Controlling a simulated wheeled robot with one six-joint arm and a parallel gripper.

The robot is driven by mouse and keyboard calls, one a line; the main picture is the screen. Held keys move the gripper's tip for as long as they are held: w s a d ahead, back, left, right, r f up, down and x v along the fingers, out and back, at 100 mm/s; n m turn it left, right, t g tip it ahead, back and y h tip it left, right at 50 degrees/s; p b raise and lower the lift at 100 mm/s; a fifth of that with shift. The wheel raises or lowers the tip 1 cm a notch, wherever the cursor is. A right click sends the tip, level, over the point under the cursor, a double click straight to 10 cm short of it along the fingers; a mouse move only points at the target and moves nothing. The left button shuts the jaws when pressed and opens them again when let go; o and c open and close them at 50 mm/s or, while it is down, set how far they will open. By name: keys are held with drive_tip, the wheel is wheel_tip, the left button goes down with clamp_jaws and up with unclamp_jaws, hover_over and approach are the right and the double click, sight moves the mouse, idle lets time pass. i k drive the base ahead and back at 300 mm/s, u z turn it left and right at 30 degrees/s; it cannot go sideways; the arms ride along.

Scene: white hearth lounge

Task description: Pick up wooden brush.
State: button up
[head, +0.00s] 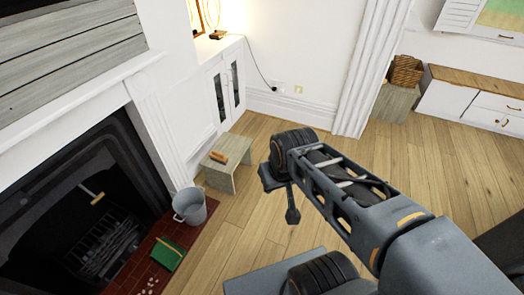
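A small brown wooden piece (218,157), which looks like the wooden brush, lies on top of a small pale wooden stool (222,175) left of centre. Its bristles cannot be made out. A second brush-like thing with a tan block (97,199) shows in the dark fireplace opening at the left. My gripper (292,214) hangs above the floor to the right of the stool, apart from it. Its fingers are small and dark here, so whether it is open or shut is unclear.
A grey metal bucket (190,207) and a green dustpan-like thing (168,253) stand by the red tiled hearth (130,277). A white cabinet (226,85) is behind the stool. A wicker basket (405,71) sits at the back right. The wooden floor (390,150) is clear.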

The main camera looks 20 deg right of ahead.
sight(216, 156)
drive_tip(key=z, duration=0.75)
drive_tip(key=i, duration=2)
drive_tip(key=u, duration=2.05)
drive_tip(key=i, duration=0.5)
drive_tip(key=u, duration=0.05)
